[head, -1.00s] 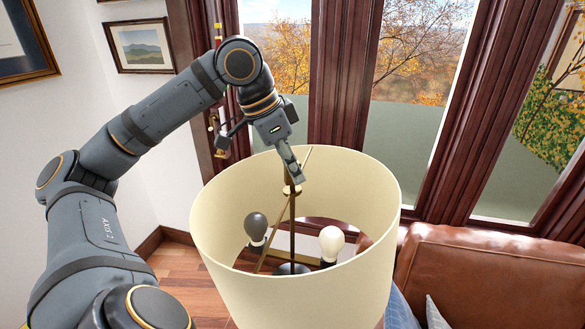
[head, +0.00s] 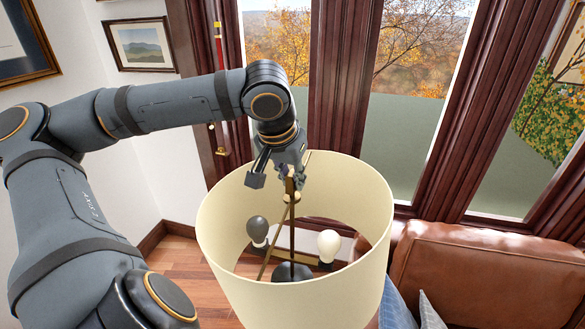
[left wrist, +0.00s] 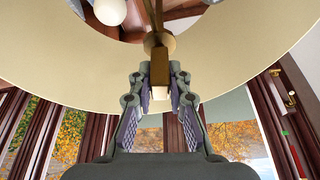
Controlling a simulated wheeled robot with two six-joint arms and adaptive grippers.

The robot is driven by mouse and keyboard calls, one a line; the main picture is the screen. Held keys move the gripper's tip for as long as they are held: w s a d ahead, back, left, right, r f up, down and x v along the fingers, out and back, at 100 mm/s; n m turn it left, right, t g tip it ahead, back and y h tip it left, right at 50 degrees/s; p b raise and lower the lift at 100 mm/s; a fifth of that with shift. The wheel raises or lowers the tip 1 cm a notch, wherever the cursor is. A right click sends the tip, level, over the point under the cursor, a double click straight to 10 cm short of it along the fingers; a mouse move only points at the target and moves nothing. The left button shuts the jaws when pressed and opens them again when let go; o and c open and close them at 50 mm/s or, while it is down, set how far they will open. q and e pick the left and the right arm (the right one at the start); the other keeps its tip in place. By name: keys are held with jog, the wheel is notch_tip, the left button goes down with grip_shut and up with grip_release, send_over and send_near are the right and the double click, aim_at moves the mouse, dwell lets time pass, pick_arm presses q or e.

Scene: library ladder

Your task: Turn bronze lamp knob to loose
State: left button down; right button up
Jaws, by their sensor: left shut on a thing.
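The lamp has a wide cream shade (head: 345,285), open at the top, with a thin metal frame and a dark central rod (head: 292,240) inside. The bronze knob (head: 290,186) sits on top of the rod at the middle of the shade's opening. My left gripper (head: 291,173) comes down on it from above. In the left wrist view the knob (left wrist: 158,66) is a bronze block between the two fingertips, which are shut on its sides. The fingers hide part of the knob in the head view. My right gripper is not in view.
A dark bulb (head: 257,229) and a white bulb (head: 329,244) stand inside the shade. A brown leather sofa (head: 480,275) with blue cushions is at the right. Tall wood-framed windows stand behind the lamp. Wooden floor shows at the left.

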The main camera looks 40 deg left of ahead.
pick_arm(q)
jog(key=shift+n+g+y, duration=0.3)
jog(key=shift+n, duration=0.8)
jog(key=c, duration=1.3)
grip_release()
jog(key=shift+s+r, duration=0.1)
jog(key=shift+r, duration=0.2)
jog(key=v, duration=0.7)
jog(key=shift+d+f, duration=0.1)
jog(key=shift+d, duration=0.05)
